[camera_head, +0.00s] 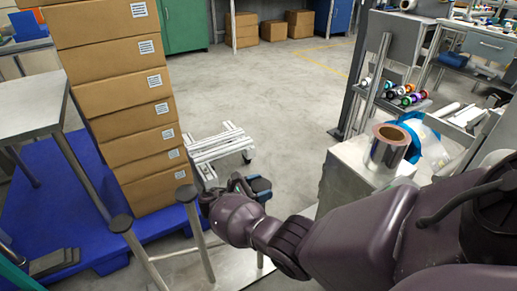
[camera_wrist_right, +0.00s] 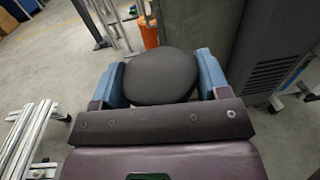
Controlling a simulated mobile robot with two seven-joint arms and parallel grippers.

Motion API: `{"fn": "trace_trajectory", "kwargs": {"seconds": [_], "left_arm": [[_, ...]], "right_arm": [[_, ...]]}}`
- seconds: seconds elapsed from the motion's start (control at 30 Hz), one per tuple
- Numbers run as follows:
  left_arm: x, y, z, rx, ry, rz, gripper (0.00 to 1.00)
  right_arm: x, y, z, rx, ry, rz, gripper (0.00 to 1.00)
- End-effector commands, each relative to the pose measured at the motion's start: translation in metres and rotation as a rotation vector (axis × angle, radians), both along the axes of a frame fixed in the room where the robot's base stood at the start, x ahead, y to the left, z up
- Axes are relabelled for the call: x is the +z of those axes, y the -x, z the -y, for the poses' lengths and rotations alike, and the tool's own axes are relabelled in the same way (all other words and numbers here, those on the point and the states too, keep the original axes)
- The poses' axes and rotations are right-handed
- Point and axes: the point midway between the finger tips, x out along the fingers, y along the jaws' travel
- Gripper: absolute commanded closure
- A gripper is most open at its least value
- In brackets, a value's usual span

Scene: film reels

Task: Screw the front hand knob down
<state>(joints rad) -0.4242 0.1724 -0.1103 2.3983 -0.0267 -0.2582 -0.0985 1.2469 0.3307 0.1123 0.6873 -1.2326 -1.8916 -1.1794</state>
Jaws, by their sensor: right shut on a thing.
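A dark round hand knob (camera_wrist_right: 160,75) fills the middle of the right wrist view. The two blue fingers of my right gripper (camera_wrist_right: 160,80) stand on either side of it and are shut on it. In the head view my right gripper (camera_head: 250,187) is at the lower centre, seen from behind the wrist, and the knob in it is largely hidden. I cannot tell from these views how far down the knob sits. My left gripper is not in view.
Stacked cardboard boxes (camera_head: 125,98) stand on a blue pallet (camera_head: 85,190) at left. A low slatted metal frame (camera_head: 222,146) lies beyond. A pale cabinet (camera_head: 345,180) bearing a reel is at right. Open floor lies behind.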

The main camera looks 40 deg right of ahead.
Motion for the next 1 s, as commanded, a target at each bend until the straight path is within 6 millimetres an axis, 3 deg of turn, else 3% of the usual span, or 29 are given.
{"fn": "trace_trajectory", "kwargs": {"seconds": [0.7,0.73,0.87,1.0], "left_arm": [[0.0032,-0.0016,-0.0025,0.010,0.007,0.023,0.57],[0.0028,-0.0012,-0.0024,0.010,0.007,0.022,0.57],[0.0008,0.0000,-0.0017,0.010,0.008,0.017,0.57],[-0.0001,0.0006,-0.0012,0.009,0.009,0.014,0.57]], "right_arm": [[0.0090,-0.0044,0.0032,-0.074,0.009,0.014,0.55],[0.0090,-0.0044,0.0032,-0.074,0.009,0.014,0.28],[0.0073,-0.0036,0.0025,-0.073,0.007,0.010,0.08],[0.0045,-0.0023,0.0017,-0.073,0.005,0.007,0.06]]}}
